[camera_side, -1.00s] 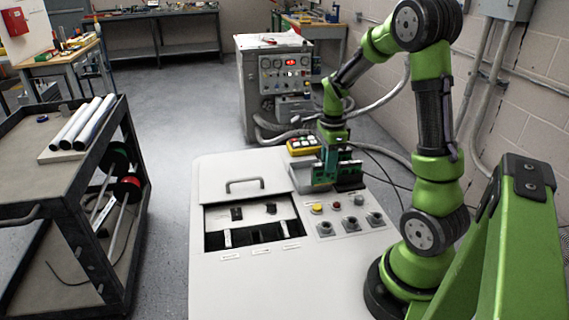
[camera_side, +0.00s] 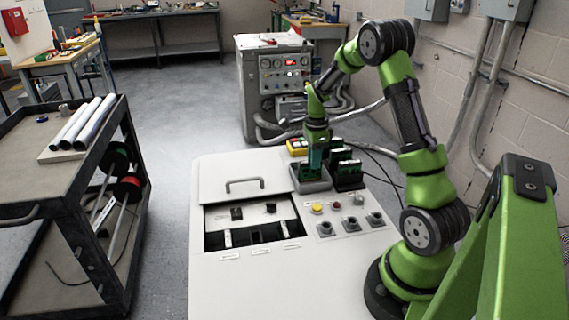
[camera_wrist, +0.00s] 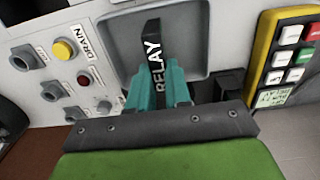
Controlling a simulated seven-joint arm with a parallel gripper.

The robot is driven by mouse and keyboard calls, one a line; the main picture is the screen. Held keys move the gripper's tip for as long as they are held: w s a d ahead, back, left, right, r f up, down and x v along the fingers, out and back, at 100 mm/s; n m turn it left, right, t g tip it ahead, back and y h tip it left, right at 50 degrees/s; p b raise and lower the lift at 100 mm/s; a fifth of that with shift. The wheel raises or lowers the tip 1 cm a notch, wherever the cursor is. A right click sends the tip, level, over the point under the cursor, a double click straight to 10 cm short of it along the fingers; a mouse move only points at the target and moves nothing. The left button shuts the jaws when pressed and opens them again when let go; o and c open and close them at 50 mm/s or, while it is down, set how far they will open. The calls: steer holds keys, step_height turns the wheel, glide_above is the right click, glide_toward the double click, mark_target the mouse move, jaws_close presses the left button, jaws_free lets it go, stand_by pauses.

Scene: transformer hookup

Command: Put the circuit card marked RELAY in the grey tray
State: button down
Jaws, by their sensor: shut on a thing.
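My gripper (camera_side: 315,158) is over the grey tray (camera_side: 312,185) on the white cabinet top in the side view. In the wrist view, the teal fingers of my gripper (camera_wrist: 158,82) are shut on the black-edged circuit card (camera_wrist: 153,58), whose label reads RELAY. The grey tray (camera_wrist: 200,50) lies around and beneath the card in that view. I cannot tell whether the card touches the tray floor. In the side view the card is mostly hidden by the gripper.
Green cards (camera_side: 348,170) stand in a dark holder just right of the tray. A yellow button box (camera_wrist: 285,65) is close by. Knobs and buttons (camera_wrist: 63,50) are on the panel. An open hatch (camera_side: 250,222) lies in front.

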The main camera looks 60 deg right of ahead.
steer(key=c, duration=1.5)
jaws_free()
steer(key=shift+f, duration=0.15)
steer(key=o, duration=0.4)
steer(key=shift+o, duration=0.2)
